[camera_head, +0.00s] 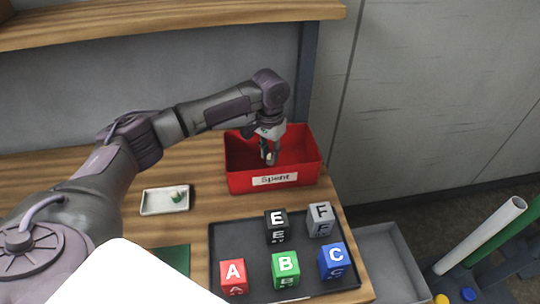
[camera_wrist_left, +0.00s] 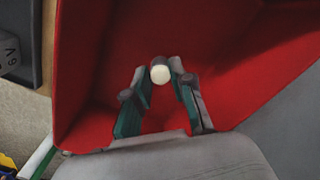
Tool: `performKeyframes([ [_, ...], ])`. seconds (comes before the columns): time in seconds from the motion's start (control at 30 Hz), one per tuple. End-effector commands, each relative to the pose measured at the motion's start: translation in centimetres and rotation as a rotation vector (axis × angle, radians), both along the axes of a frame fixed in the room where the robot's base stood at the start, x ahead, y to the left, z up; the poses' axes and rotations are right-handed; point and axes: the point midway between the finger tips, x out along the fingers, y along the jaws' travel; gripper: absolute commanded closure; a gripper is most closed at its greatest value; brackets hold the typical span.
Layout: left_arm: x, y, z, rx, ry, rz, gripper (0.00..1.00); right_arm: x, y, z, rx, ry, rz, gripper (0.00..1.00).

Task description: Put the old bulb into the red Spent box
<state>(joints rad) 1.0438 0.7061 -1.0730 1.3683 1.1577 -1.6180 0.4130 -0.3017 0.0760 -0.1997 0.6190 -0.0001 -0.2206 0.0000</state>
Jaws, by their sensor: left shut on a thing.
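The red box (camera_head: 305,172) labelled "Spent" stands on the wooden table near its far right corner. My left gripper (camera_head: 268,155) points down into the box's open top, its fingertips inside the walls. In the left wrist view the gripper (camera_wrist_left: 160,72) is shut on the old bulb, a small pale round-ended bulb (camera_wrist_left: 160,75). Red walls and floor of the box (camera_wrist_left: 235,65) surround it there. I cannot tell whether the bulb touches the floor. My right gripper is not in view.
A small white tray (camera_head: 150,205) with a small greenish-white item (camera_head: 176,196) lies left of the box. A dark tray (camera_head: 228,240) with several lettered blocks is in front. A grey bin (camera_head: 385,235) and upright tubes (camera_head: 480,235) stand at right. A wooden shelf (camera_head: 180,16) hangs above.

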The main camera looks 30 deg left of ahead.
Motion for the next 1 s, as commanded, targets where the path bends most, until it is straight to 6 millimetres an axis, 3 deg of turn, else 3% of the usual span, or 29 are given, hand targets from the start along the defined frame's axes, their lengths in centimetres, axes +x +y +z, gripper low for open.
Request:
performKeyframes([
  [0.2,0.0,0.0,-2.2,0.000,0.000,0.000,0.95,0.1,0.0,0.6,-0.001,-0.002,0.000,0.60],
  [0.53,0.0,0.0,-2.4,0.000,0.000,0.000,0.95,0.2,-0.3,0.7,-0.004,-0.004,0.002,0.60],
  [0.57,0.0,0.0,-2.5,0.001,0.000,0.000,0.75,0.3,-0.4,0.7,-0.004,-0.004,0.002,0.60],
  [0.7,0.0,0.0,-2.5,0.001,0.000,0.000,0.52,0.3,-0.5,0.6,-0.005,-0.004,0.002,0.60],
  [1.0,0.0,0.0,-2.4,0.001,-0.001,0.000,0.52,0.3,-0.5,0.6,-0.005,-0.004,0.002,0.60],
])
